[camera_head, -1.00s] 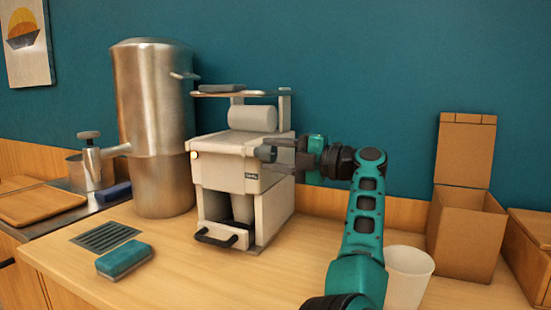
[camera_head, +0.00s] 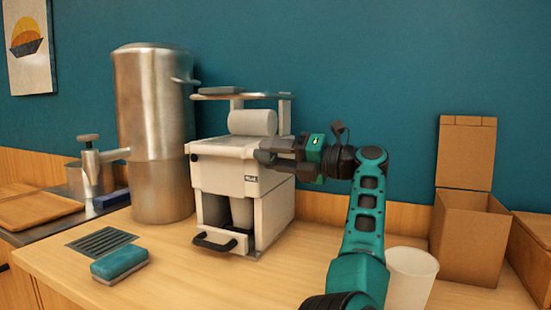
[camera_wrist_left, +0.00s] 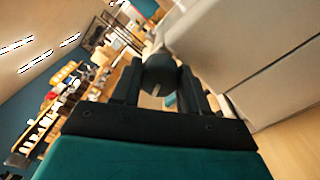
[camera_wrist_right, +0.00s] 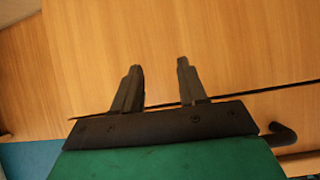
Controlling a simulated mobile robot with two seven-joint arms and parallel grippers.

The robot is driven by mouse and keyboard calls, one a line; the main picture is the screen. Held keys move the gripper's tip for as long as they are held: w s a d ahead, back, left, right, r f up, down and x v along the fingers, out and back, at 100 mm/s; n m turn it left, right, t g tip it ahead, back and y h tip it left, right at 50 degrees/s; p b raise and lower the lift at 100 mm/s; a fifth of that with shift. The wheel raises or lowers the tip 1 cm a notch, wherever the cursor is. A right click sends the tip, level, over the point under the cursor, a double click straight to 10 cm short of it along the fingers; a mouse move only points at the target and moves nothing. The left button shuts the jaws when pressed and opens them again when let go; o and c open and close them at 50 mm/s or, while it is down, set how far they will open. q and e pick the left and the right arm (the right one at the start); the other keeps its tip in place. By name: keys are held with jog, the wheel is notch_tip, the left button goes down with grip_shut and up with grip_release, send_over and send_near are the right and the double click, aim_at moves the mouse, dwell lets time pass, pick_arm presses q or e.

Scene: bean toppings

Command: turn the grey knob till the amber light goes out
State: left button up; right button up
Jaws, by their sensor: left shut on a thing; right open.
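The white machine (camera_head: 225,176) stands on the counter. Its small front light (camera_head: 194,157) is dark now. My left gripper (camera_head: 278,154) is at the machine's right side, shut on the grey knob (camera_wrist_left: 160,74). In the left wrist view the knob, with a pale mark on it, sits between the fingers beside the machine's pale wall; in the head view the fingers mostly hide it. My right gripper (camera_wrist_right: 160,68) is open and empty in front of wood panels in its wrist view; it does not show in the head view.
A tall steel pot (camera_head: 155,130) stands left of the machine. A teal sponge (camera_head: 119,263) lies by a drain grate (camera_head: 102,242). A white cup (camera_head: 410,275) stands right of my left arm, before an open cardboard box (camera_head: 468,240).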

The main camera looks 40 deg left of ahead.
dwell(0.5)
pick_arm(q)
jog(key=o, duration=1)
jog(key=shift+o, duration=0.2)
jog(key=p+v, duration=0.1)
jog(key=v, duration=1.2)
jog(key=shift+p, duration=0.35)
